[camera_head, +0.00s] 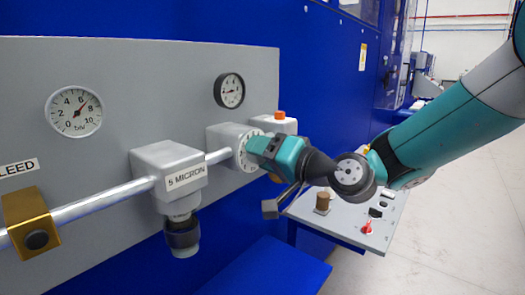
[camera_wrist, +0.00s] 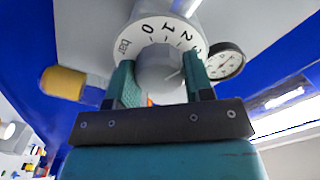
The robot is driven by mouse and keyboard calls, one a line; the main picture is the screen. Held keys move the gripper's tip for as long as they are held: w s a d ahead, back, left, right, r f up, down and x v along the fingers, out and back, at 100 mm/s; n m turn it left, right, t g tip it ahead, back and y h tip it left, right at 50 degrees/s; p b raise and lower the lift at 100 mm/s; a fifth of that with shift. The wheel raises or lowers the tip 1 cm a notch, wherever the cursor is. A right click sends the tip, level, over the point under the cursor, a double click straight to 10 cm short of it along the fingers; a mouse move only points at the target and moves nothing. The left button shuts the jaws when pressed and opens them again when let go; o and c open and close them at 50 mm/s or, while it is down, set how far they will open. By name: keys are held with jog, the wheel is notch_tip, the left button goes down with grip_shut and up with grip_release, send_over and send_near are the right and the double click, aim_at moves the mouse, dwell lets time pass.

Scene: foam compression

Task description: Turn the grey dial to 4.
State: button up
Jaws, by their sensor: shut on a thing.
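The grey dial (camera_wrist: 155,66) is a round knob in front of a white numbered ring (camera_wrist: 140,38). The ring shows "bar", 0, 1, 2 and part of a 3, and the higher numbers are hidden. A thin mark on the knob's face seems to point towards the 2–3 side, but I cannot read it exactly. My gripper (camera_wrist: 160,80) is shut on the knob, one finger on each side. In the head view my gripper (camera_head: 262,148) covers the knob, and only the ring's edge (camera_head: 242,157) shows on the grey housing.
A pressure gauge (camera_head: 229,91) sits above the dial, and another gauge (camera_head: 75,111) is at the left. A "5 MICRON" filter block (camera_head: 170,165) is on the pipe. An orange button (camera_head: 280,115) is behind my gripper. A side table (camera_head: 345,220) stands at the right.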

jog(key=m+p, duration=0.2)
jog(key=m, duration=0.2)
jog(key=shift+r+m, duration=0.1)
jog(key=shift+m, duration=0.2)
jog(key=shift+m+p, duration=0.85)
jog(key=shift+m, duration=1.05)
jog(key=o, duration=0.9)
jog(key=shift+d, duration=0.1)
